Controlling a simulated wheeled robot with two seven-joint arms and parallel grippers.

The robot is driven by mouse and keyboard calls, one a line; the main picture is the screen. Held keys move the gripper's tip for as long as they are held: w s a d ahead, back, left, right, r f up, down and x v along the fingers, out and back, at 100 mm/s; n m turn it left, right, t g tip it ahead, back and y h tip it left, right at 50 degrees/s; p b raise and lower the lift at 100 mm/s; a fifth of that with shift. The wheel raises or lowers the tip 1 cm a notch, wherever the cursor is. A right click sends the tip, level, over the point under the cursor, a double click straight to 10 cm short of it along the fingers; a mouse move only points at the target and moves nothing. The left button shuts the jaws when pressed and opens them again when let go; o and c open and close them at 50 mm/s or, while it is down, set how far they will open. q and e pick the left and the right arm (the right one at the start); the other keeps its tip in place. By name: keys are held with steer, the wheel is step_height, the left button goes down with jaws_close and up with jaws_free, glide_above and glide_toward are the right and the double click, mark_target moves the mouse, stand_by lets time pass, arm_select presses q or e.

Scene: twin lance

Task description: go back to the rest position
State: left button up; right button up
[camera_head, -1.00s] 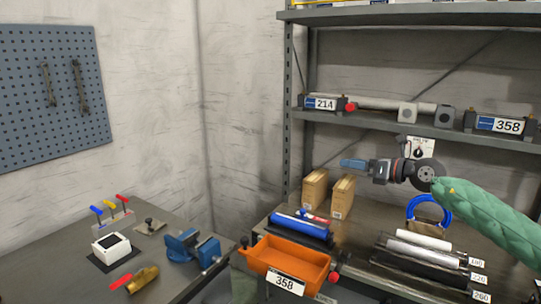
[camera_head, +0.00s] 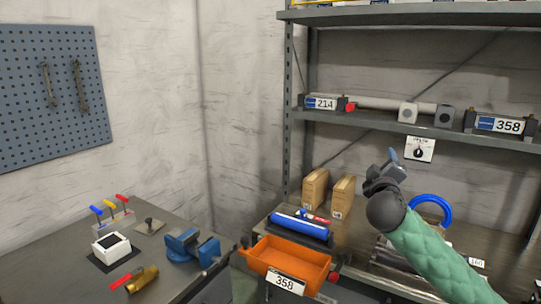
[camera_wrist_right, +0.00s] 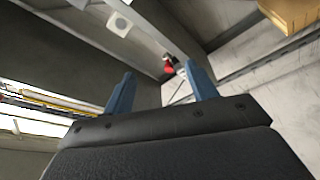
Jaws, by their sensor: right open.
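My right gripper (camera_head: 392,156) is raised in front of the shelf in the head view, at the end of my green-sleeved arm. Its blue fingers point up and away. In the right wrist view the two blue fingertips (camera_wrist_right: 160,72) stand apart with nothing between them. My right arm hides part of the lower shelf and the rollers there. My left gripper is not in the head view.
The shelf's middle board (camera_head: 400,126) lies above and behind the gripper. Cardboard boxes (camera_head: 314,190), a blue roller (camera_head: 300,226), an orange bin (camera_head: 288,256) and a blue ring (camera_head: 432,199) are on or at the lower level. A blue vise (camera_head: 190,246) sits on the left bench.

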steer(key=s+a+f+m+g+y, duration=0.15)
steer(key=s+a+f+g, duration=0.35)
steer(key=f, duration=0.6)
steer(key=s+a+f+m+g+y, duration=0.1)
steer(key=s+f+g+y, duration=0.1)
steer(key=s+f, duration=0.7)
steer(key=s+a+f+m+g+y, duration=0.1)
steer(key=s+a+f+g+y, duration=0.2)
steer(key=f, duration=1)
steer(key=s+a+f+m+g, duration=0.1)
steer(key=s+f+g, duration=0.1)
steer(key=s+f, duration=0.5)
steer(key=s+a+f+g, duration=0.2)
steer(key=s+f, duration=0.6)
steer(key=s, duration=0.6)
steer(key=s+a+f+m+g, duration=0.1)
steer(key=s+f+g, duration=0.3)
steer(key=s+f, duration=0.4)
steer(key=s+a, duration=0.1)
steer(key=s, duration=0.2)
steer(key=shift+a+f+m+y, duration=0.15)
steer(key=shift+a+m+y, duration=0.1)
steer(key=shift+m+y, duration=0.1)
